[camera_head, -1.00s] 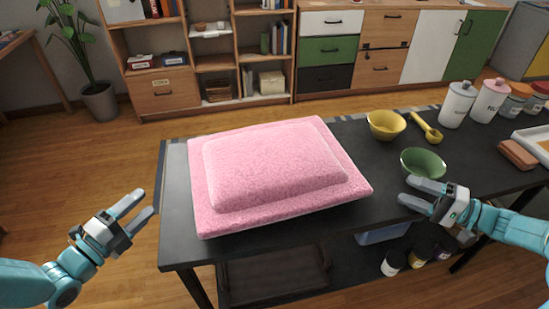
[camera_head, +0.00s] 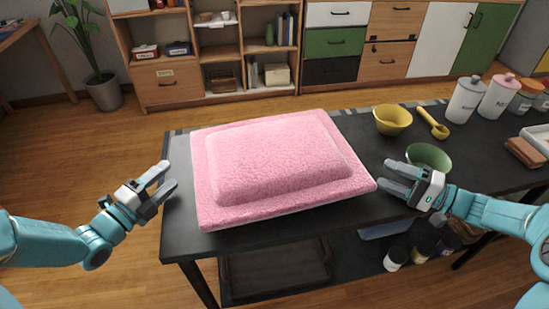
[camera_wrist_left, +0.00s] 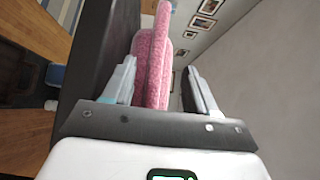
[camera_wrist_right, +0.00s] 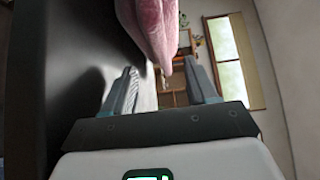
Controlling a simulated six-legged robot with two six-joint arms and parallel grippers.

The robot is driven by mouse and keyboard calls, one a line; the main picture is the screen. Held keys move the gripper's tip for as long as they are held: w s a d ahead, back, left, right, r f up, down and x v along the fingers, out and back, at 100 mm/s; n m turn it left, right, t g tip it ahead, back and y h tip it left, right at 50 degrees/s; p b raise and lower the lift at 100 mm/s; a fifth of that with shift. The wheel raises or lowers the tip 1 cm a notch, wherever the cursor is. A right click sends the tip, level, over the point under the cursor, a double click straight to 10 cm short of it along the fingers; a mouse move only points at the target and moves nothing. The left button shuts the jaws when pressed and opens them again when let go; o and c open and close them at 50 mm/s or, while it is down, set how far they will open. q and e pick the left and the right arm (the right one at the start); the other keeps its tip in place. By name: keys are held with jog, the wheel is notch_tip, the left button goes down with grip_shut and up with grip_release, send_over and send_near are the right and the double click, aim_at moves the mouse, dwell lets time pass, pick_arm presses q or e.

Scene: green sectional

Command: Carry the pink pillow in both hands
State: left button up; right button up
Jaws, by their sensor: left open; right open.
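The pink pillow (camera_head: 275,165) lies flat on the dark table (camera_head: 180,235), near its left end. My left gripper (camera_head: 165,180) is open and empty, just left of the pillow's left edge. In the left wrist view the pillow's edge (camera_wrist_left: 152,65) appears between the open fingers (camera_wrist_left: 160,85), but I cannot tell contact. My right gripper (camera_head: 383,178) is open beside the pillow's right corner. In the right wrist view the pillow (camera_wrist_right: 155,25) shows ahead of the spread fingers (camera_wrist_right: 165,88).
A green bowl (camera_head: 428,156) stands right behind my right gripper. A yellow bowl (camera_head: 392,120), a yellow scoop (camera_head: 433,123) and lidded jars (camera_head: 466,100) stand further right. A shelf (camera_head: 225,60) and cabinets line the back wall. Floor is clear left of the table.

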aim_at(192, 154)
pick_arm(q)
jog(key=x, duration=1)
pick_arm(e)
jog(key=x, duration=0.9)
jog(key=shift+w+a, duration=0.2)
jog(key=shift+a, duration=0.15)
pick_arm(q)
grip_shut()
pick_arm(e)
grip_shut()
